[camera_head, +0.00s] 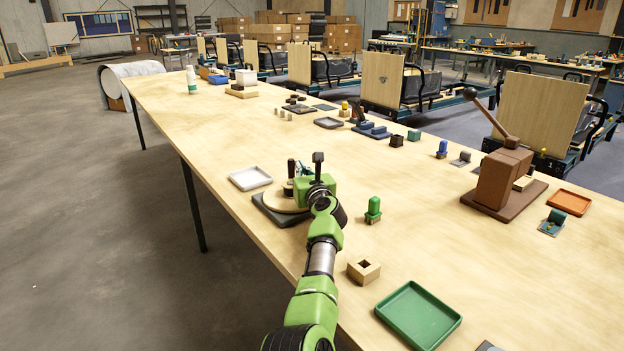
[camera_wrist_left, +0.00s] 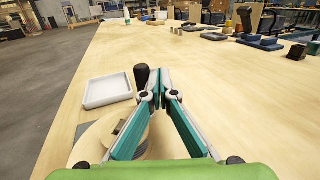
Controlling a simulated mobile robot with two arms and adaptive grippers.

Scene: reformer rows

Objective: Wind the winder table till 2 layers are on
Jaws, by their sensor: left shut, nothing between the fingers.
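The winder table is a round pale wooden disc (camera_head: 283,199) on a dark square base (camera_head: 268,213), near the left edge of the long bench. The disc also shows in the left wrist view (camera_wrist_left: 92,142), partly behind my fingers. A black upright handle (camera_wrist_left: 141,76) stands by it; it shows in the head view too (camera_head: 291,168). My left gripper (camera_head: 304,169) is above the right side of the disc. In the left wrist view its fingertips (camera_wrist_left: 157,76) meet, shut and empty, just right of the handle. I cannot tell whether they touch it. Wound layers cannot be made out.
A white tray (camera_head: 250,178) lies left of the winder. A green stamp-like block (camera_head: 373,211), a wooden block with a square hole (camera_head: 364,271) and a green tray (camera_head: 418,316) are to the right. A brown lever press (camera_head: 502,180) stands farther right. Bare bench lies between.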

